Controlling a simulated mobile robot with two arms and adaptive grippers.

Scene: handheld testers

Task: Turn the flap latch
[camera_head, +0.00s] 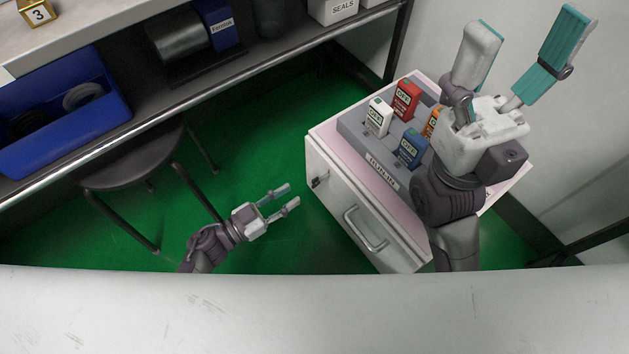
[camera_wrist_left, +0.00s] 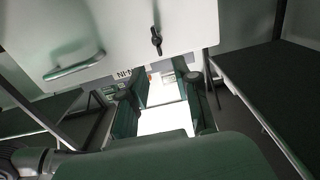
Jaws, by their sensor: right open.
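The flap latch (camera_head: 320,180) is a small dark turn handle on the cabinet's white front flap (camera_head: 352,205), near its upper left corner. In the left wrist view the latch (camera_wrist_left: 156,40) is upright in the picture, on the pale panel. My left gripper (camera_head: 287,196) is left of the cabinet and slightly below the latch in the head view, apart from it. Its fingers are spread with nothing between them. My right gripper (camera_head: 528,25) is wide open and empty above the cabinet's right side, hiding part of its top.
A grey rack (camera_head: 348,127) on the cabinet top holds several testers, including a white one (camera_head: 378,117) and a red one (camera_head: 406,99). The flap has a metal bar handle (camera_head: 364,231). A dark stool (camera_head: 135,158) and a workbench (camera_head: 170,85) stand left. Green floor is clear between.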

